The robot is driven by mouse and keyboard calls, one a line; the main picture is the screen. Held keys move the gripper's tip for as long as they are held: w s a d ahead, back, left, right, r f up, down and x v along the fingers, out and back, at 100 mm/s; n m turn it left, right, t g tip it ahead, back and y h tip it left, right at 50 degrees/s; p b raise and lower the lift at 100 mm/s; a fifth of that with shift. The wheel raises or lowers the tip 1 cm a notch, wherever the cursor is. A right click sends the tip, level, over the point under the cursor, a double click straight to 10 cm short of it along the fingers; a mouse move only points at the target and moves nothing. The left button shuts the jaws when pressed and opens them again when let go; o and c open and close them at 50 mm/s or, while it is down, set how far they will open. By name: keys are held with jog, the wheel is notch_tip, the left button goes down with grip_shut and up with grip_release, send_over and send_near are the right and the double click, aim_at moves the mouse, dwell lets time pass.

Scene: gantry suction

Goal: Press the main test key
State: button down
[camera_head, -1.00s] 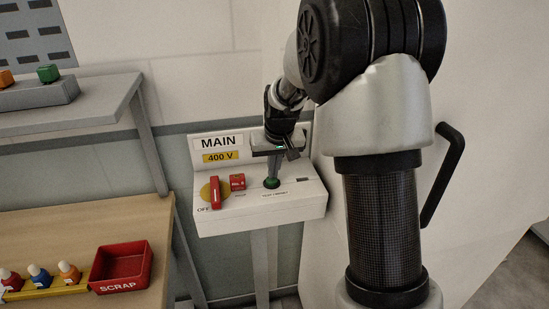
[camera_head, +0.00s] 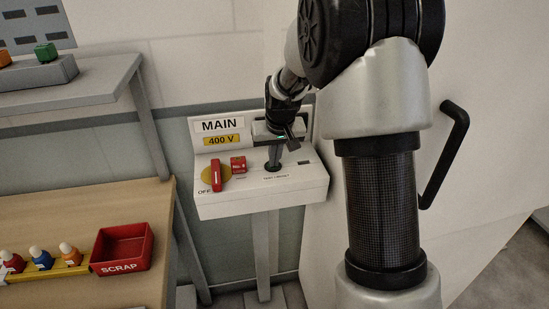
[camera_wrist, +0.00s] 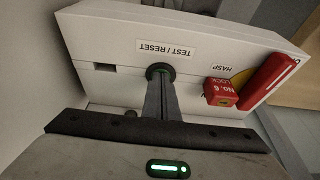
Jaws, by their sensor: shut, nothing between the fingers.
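The main panel (camera_head: 210,206) is a white box with a sloped top and an upright plate marked MAIN and 400 V. The test key sits by the TEST / RESET label (camera_wrist: 166,48); in the wrist view a dark round collar with a green edge (camera_wrist: 160,67) shows there. My gripper (camera_head: 273,166) is shut, with its fingertips at this key and covering most of it. In the wrist view the shut fingers (camera_wrist: 161,80) reach into the collar, and nothing shows between them. How far the key is pressed cannot be told.
Left of the key are a red lock (camera_head: 238,164) on the hasp and a red rotary handle (camera_head: 215,175) on a yellow disc, at OFF. A wooden bench (camera_head: 90,210) with a red SCRAP bin (camera_head: 122,248) stands at the left. A white wall or cabinet is close at the right.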

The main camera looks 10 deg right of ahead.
jog(key=shift+s+f+p, duration=0.1)
jog(key=shift+s+p, duration=0.15)
jog(key=shift+p, duration=0.1)
notch_tip(320, 180, up, 4)
jog(key=shift+w+f+p, duration=0.1)
jog(key=shift+f+p, duration=0.15)
jog(key=shift+p, duration=0.85)
jog(key=v, duration=1)
jog(key=shift+r, duration=0.35)
jog(key=s+r+t+p, duration=0.1)
jog(key=s+r, duration=0.3)
jog(key=s, duration=0.3)
jog(key=s+r+p, duration=0.1)
jog(key=s+r, duration=0.4)
jog(key=s, duration=0.3)
jog(key=s+f+p, duration=0.1)
jog(key=s, duration=1.2)
jog(key=shift+s+a+t, duration=0.25)
jog(key=shift+s+t, duration=0.05)
jog(key=shift+t, duration=0.1)
